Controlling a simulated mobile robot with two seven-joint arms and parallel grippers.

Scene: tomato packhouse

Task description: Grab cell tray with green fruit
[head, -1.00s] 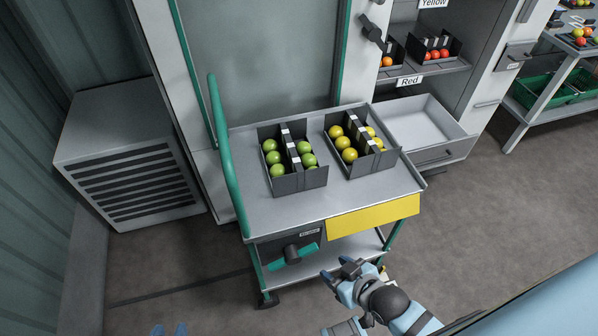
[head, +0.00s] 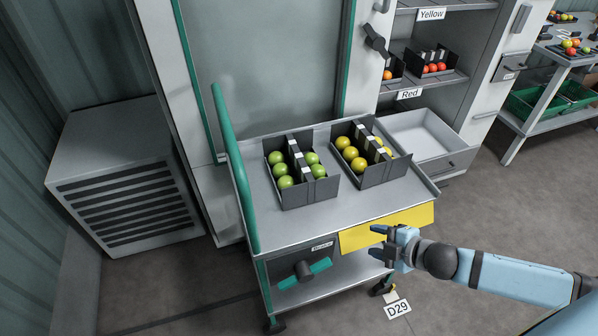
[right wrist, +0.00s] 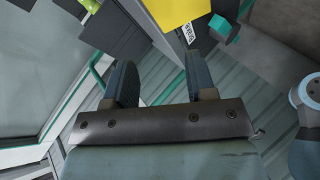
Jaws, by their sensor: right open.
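The cell tray with green fruit (head: 308,194) is a dark grey tray on the left part of the cart top, with green fruit on both sides of a central divider. A similar tray with yellow fruit (head: 372,178) stands just to its right. My right gripper (head: 378,240) is in front of the cart by the yellow panel, below and to the right of the green tray, apart from it. In the right wrist view its two fingers (right wrist: 163,85) are spread and nothing is between them. My left gripper is not in view.
The cart (head: 262,215) has a green handle (head: 235,165) on its left and a yellow panel (head: 400,224) on its front edge. Behind it an open drawer (head: 455,160) juts out under shelves holding red fruit trays (head: 435,72). A grey vented box (head: 125,180) stands at left.

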